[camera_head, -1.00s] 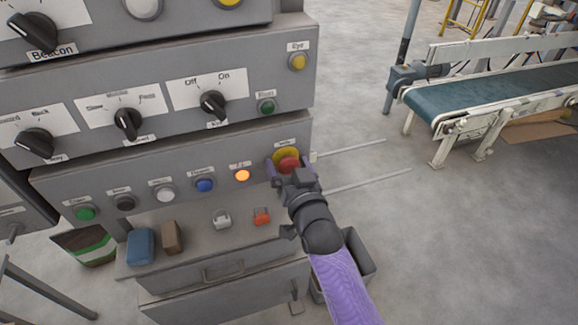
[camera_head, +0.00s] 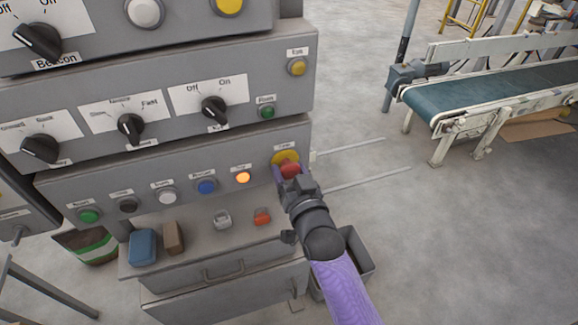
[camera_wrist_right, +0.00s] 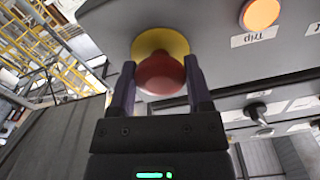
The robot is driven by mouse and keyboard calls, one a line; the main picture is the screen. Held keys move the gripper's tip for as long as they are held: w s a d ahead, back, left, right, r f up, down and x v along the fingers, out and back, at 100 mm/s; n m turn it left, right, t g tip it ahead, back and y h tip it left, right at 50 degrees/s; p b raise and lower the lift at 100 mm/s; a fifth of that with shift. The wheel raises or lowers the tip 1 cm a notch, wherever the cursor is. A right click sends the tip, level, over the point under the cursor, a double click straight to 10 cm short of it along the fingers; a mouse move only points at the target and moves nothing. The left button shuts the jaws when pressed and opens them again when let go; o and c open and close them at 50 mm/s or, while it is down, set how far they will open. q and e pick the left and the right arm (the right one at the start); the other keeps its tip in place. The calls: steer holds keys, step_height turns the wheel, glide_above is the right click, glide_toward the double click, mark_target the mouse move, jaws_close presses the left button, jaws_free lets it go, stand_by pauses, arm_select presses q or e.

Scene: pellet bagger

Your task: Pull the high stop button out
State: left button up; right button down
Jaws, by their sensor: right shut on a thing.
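The stop button is a red mushroom head (camera_head: 290,169) on a yellow round plate (camera_head: 285,157), at the right end of the panel's lower row. In the right wrist view the red head (camera_wrist_right: 160,75) sits between the two fingers, in front of the yellow plate (camera_wrist_right: 160,42). My right gripper (camera_wrist_right: 160,85) is shut on the red head, with a finger on each side. In the head view the right gripper (camera_head: 288,176) partly covers the button. My left gripper is not in view.
An orange lit button (camera_head: 243,177) and a blue button (camera_head: 206,186) are left of the stop button. A ledge below holds a blue block (camera_head: 142,246), a brown block (camera_head: 173,238) and small padlock-like items. A grey bin (camera_head: 355,262) stands under my right arm.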

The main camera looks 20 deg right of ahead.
jaws_free()
steer(key=shift+s, duration=0.1)
steer(key=s+p, duration=0.2)
steer(key=s, duration=0.8)
steer(key=shift+d, duration=0.2)
